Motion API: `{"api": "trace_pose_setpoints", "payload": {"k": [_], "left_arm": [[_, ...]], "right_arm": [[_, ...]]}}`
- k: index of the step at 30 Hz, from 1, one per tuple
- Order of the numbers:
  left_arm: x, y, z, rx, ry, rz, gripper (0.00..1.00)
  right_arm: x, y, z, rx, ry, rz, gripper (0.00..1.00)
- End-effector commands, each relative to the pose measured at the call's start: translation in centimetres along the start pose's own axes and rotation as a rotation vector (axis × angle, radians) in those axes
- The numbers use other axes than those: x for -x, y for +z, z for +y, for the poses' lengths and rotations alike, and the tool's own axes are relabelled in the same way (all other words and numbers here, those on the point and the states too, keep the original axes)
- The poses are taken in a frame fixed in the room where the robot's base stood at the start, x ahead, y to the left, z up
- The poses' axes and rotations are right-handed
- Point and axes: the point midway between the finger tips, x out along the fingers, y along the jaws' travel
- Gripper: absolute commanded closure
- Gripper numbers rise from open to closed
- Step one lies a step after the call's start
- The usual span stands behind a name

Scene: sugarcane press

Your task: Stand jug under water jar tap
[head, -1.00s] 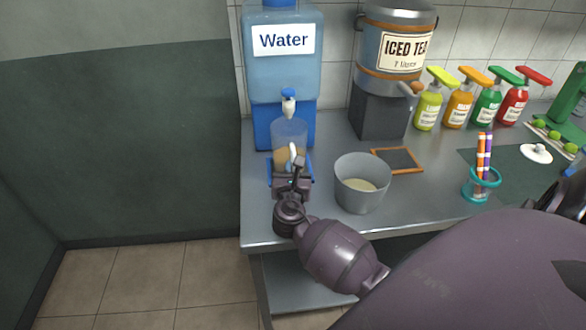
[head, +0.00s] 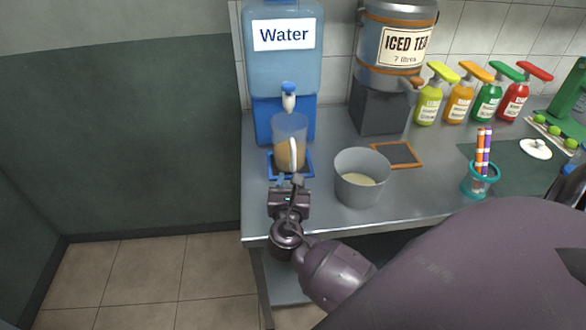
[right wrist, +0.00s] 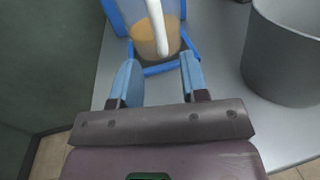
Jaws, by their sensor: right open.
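The clear jug (head: 289,146), holding brown liquid and with a white handle, stands upright on the blue tray (head: 307,176) below the tap (head: 288,97) of the blue water jar (head: 283,78). In the right wrist view the jug (right wrist: 150,36) stands just beyond my fingertips, its handle facing me. My right gripper (head: 290,183) is open and empty in front of the jug, apart from it. In the right wrist view the gripper's two blue fingers (right wrist: 160,78) are spread with nothing between them. My left gripper is not in view.
A grey bucket (head: 361,177) with pale contents stands right of the tray, close to my right gripper. Behind are a wood-framed slate (head: 397,155) and an iced tea urn (head: 395,50). Several syrup bottles and a pen cup (head: 480,181) stand farther right. The counter's left edge is near.

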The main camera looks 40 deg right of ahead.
Motion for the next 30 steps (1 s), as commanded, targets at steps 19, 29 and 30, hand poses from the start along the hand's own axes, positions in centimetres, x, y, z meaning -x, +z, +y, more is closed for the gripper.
{"api": "trace_pose_setpoints", "payload": {"k": [19,29,30], "left_arm": [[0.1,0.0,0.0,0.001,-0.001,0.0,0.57],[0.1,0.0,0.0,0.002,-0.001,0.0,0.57],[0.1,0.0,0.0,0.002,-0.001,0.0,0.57]], "right_arm": [[4.7,0.0,0.0,-0.001,0.0,0.0,0.59],[4.7,0.0,0.0,-0.001,0.001,0.0,0.59],[4.7,0.0,0.0,-0.001,0.001,0.0,0.59]]}}
